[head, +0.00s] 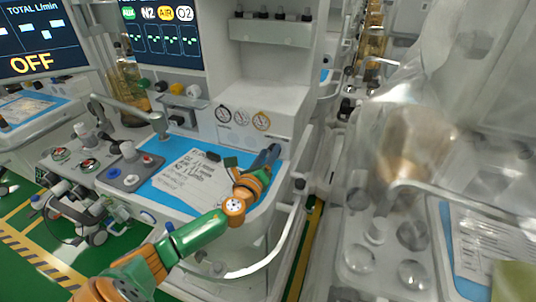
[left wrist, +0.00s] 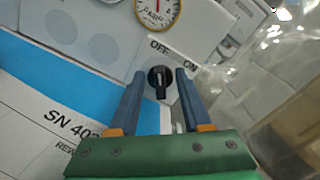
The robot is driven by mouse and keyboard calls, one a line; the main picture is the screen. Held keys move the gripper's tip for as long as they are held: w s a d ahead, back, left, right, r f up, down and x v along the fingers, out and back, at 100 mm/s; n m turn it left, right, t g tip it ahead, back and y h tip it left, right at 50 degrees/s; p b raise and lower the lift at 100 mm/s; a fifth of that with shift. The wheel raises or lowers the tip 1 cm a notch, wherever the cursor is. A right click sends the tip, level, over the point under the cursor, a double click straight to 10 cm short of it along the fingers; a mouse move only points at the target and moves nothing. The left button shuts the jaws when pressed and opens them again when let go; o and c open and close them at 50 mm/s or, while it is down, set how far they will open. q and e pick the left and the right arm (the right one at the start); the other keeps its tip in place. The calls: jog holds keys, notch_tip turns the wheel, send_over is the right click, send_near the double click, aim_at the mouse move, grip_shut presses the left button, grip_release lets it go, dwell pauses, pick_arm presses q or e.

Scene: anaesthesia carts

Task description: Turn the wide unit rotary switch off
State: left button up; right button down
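The rotary switch (left wrist: 160,78) is a black knob on a pale panel, with its ridge roughly upright in the left wrist view. A label (left wrist: 173,52) above it reads OFF on the left and ON on the right. My left gripper (left wrist: 160,73) is open, with one blue finger on each side of the knob and a visible gap on both sides. In the head view my left gripper (head: 270,154) reaches over the right end of the wide unit's worktop (head: 183,212), at the front panel below the gauges. The switch cannot be made out there. My right gripper is not in view.
Gauges (head: 241,118) sit above the worktop, and one (left wrist: 157,10) shows in the left wrist view. A printed sheet (head: 195,181) lies on a blue mat (head: 152,190). A rail (head: 268,262) runs along the front. Plastic-draped equipment (head: 405,140) stands to the right.

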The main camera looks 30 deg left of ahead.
pick_arm(q)
jog(key=v, duration=0.7)
dwell(0.5)
